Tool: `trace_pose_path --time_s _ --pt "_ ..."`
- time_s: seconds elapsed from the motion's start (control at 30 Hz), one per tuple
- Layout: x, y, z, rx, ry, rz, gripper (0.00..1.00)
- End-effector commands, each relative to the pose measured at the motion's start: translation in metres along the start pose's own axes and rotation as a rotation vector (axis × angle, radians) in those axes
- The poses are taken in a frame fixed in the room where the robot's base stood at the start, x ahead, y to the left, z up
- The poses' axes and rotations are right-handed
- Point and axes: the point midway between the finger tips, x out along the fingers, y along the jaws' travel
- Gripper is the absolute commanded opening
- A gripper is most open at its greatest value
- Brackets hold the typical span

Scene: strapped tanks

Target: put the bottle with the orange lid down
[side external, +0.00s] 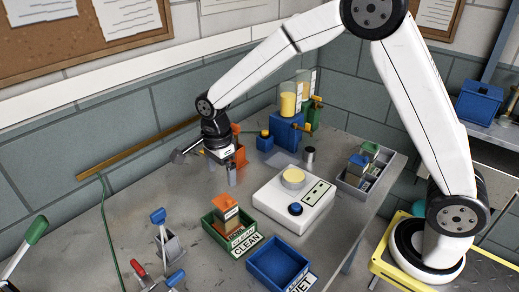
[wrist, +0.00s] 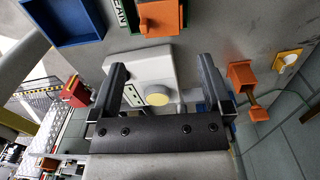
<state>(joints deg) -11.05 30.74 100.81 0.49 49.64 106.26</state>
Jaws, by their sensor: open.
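The bottle with the orange lid (side external: 227,207) has a squarish body and stands in the green tray (side external: 213,232) marked CLEAN. In the wrist view its orange lid (wrist: 160,17) shows at the top edge, in front of the tray's label. My gripper (side external: 212,170) is above the bench, behind and left of the white device, apart from the bottle. In the wrist view the jaws (wrist: 163,72) are spread with nothing between them. The lower part of the bottle is hidden by the tray wall.
A blue tray (side external: 279,262) marked WET lies right of the green tray. The white device (side external: 283,212) has a round pale pad. Blue-based tank (side external: 287,130), orange box (side external: 240,155) and a grey rack (side external: 350,185) stand behind. Coloured-handled tools (side external: 160,240) are at left.

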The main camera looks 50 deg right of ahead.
Motion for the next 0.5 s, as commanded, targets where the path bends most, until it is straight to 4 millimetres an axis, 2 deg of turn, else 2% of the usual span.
trace_pose_path --time_s 0.5 --pt "-0.0007 0.0038 -0.0042 -0.046 -0.002 -0.007 1.00"
